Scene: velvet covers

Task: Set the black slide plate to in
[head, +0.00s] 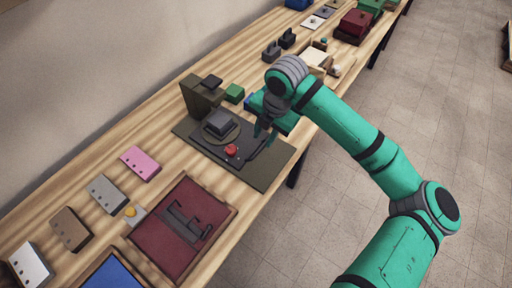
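A black slide plate (203,141) appears to lie on a flat olive base (268,169) on the wooden table. A dark grey block (219,121) on a round olive disc and a small red knob (231,150) sit on the dark surface. An olive upright block (200,97) stands behind them. My gripper (265,134) is at the right part of the dark surface, right of the red knob, pointing down. Its dark fingers blend with the dark surface, so I cannot tell their gap or whether they touch it.
A dark red tray (168,256) with a grey handle-like piece lies in front on the table. Pink (140,162), grey (106,193), brown (71,228) and white (30,265) blocks line the left. A small green block (235,93) and more objects stand farther back.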

